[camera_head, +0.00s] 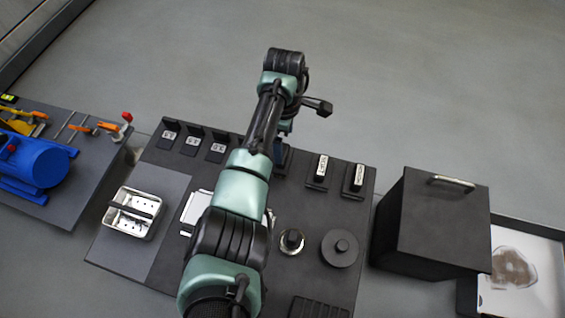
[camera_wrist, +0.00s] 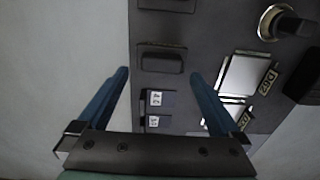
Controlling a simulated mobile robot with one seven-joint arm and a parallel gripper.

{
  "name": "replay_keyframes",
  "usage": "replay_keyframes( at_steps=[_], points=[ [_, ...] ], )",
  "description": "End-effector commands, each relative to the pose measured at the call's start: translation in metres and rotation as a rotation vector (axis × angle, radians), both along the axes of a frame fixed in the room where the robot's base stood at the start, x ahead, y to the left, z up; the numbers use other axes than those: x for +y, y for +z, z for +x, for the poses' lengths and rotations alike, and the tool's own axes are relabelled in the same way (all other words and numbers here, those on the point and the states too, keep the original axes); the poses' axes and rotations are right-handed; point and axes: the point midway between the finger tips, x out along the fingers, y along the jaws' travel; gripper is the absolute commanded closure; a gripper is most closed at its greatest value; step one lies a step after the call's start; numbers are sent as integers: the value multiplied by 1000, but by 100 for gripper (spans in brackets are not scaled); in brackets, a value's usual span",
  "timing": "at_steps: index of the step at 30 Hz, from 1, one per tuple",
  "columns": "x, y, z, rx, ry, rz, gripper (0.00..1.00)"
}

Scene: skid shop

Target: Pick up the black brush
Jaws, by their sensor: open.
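A black block (camera_wrist: 161,60) with a rounded top sits on the dark table in the wrist view, just ahead of my fingertips. It may be the black brush, but I cannot tell for sure. A similar black block shows at the top edge (camera_wrist: 166,4). In the head view two black blocks with white labels stand near the far edge, one (camera_head: 320,180) nearer my arm and one (camera_head: 353,190) further right. My gripper (camera_wrist: 158,76) is open and empty above the table, its two blue fingers apart. In the head view my arm mostly hides it.
The table (camera_head: 165,180) also holds a metal tray (camera_head: 148,230) with a dark bar across it, small labelled stands (camera_head: 193,141), a metal cylinder (camera_head: 291,243) and a black disc with a knob (camera_head: 340,258). A black box (camera_head: 435,220) stands right, a blue machine (camera_head: 38,162) left.

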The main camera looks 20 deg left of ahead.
Motion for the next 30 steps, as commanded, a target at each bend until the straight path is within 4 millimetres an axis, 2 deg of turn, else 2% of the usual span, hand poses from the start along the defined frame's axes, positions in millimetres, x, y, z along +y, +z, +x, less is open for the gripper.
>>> replay_keyframes(
  at_steps=[13, 25, 26, 30],
  points=[
    [3, -46, -3, 0, 0, 1, 0],
    [2, -51, -3, 0, -1, 1, 0],
    [2, -51, -3, 0, -1, 1, 4],
    [2, -51, -3, 0, -1, 1, 29]
  ],
)
